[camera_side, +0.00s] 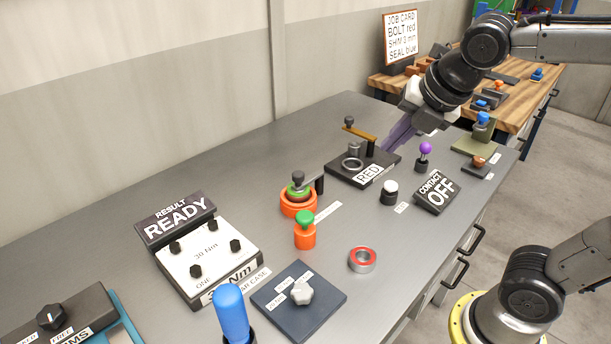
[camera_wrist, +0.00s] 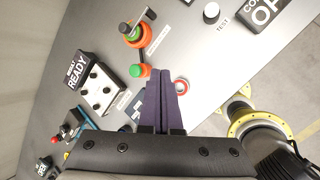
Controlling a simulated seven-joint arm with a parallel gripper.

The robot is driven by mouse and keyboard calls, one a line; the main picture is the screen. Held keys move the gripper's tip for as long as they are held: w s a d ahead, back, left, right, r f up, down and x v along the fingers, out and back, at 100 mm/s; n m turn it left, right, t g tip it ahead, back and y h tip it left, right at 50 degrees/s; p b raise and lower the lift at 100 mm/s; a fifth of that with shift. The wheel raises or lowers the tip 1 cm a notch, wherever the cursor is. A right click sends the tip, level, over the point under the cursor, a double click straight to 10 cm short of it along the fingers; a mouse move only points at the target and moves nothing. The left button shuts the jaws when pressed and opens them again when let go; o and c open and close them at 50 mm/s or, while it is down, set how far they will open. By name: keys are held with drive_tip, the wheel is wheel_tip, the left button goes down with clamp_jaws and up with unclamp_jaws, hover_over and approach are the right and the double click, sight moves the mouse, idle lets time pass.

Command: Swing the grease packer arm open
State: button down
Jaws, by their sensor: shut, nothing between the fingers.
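I take the grease packer to be the orange round pot (camera_side: 298,203) with a green ring; it also shows at the top of the wrist view (camera_wrist: 128,38). Its grey arm (camera_side: 308,184) lies across the top from a dark post, with a dark knob over the pot; the arm also shows in the wrist view (camera_wrist: 140,24). My gripper (camera_side: 390,147) is up behind the black RED fixture in the side view, apart from the packer. Its purple fingers are together and empty in the wrist view (camera_wrist: 165,76).
The RED fixture (camera_side: 345,174) carries a brass arm (camera_side: 360,133). A green-capped orange pot (camera_side: 305,236) stands in front of the packer. Nearby are a red-faced ring (camera_side: 362,260), a white button (camera_side: 390,187), a purple-ball lever (camera_side: 424,150) and the READY panel (camera_side: 178,219).

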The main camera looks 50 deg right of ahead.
drive_tip(key=w+a+f+n+g, duration=0.1)
drive_tip(key=w+a+f+n, duration=0.1)
drive_tip(key=w+f+n, duration=0.1)
drive_tip(key=w+a+f+n+g, duration=0.1)
drive_tip(key=w+a+f+n, duration=0.2)
drive_tip(key=w+n, duration=0.2)
drive_tip(key=w, duration=0.2)
drive_tip(key=shift+w, duration=0.4)
drive_tip(key=shift+f, duration=0.1)
drive_tip(key=w+f, duration=0.2)
drive_tip(key=f, duration=0.1)
drive_tip(key=w+d+f, duration=0.1)
drive_tip(key=w+f, duration=0.2)
drive_tip(key=w+d+f, duration=0.1)
drive_tip(key=w+f, duration=0.1)
drive_tip(key=f, duration=0.1)
drive_tip(key=shift+w+d, duration=0.15)
